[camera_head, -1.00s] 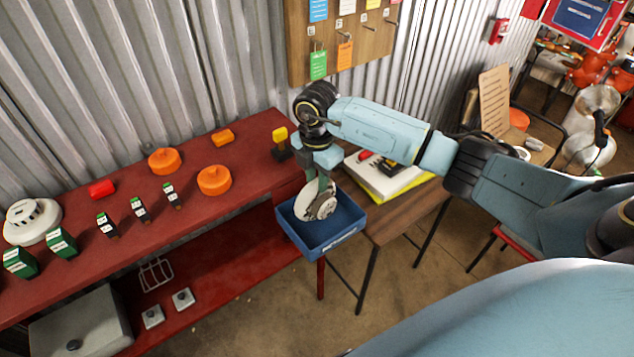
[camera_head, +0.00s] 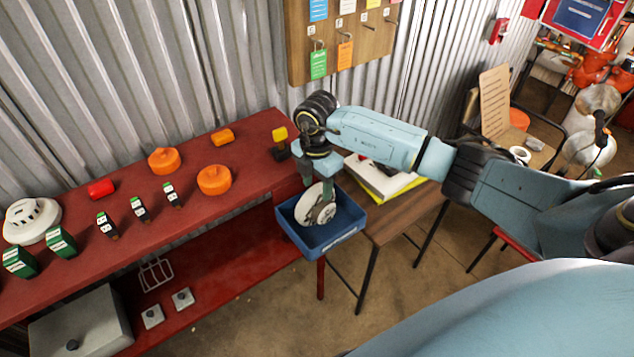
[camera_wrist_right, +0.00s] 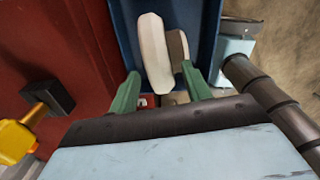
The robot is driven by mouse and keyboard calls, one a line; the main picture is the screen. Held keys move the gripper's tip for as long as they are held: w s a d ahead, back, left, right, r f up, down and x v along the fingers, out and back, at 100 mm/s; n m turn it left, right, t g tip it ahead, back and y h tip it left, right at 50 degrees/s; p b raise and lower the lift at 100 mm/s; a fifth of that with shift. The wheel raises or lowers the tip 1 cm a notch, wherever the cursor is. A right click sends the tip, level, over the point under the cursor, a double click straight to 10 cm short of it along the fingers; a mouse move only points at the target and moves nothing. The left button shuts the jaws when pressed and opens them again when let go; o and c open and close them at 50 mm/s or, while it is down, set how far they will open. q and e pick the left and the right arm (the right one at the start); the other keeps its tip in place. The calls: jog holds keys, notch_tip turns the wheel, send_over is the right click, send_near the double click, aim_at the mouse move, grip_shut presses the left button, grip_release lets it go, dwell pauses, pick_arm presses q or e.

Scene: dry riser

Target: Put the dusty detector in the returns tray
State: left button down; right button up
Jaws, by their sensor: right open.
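The dusty detector (camera_head: 309,207), a pale, beige-stained disc, is tilted on edge inside the blue returns tray (camera_head: 336,241). My right gripper (camera_head: 318,192) is over the tray with its fingers spread around the detector. In the right wrist view, the green fingers (camera_wrist_right: 160,92) stand apart, and the detector (camera_wrist_right: 154,52) shows between and beyond them with the blue tray wall (camera_wrist_right: 129,38) behind. Whether a finger still touches it I cannot tell. My left gripper is not in view.
A cleaner white detector (camera_head: 32,220) stands on the red bench (camera_head: 140,260) at the far left. Orange caps (camera_head: 214,180), green boxes (camera_head: 61,241) and small modules are spread on the bench. A yellow-topped item (camera_head: 280,140) stands close to the gripper. A brown table (camera_head: 400,215) with papers adjoins the tray.

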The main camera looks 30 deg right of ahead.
notch_tip(320, 180, up, 12)
jog(key=shift+r, duration=0.2)
dwell(0.6)
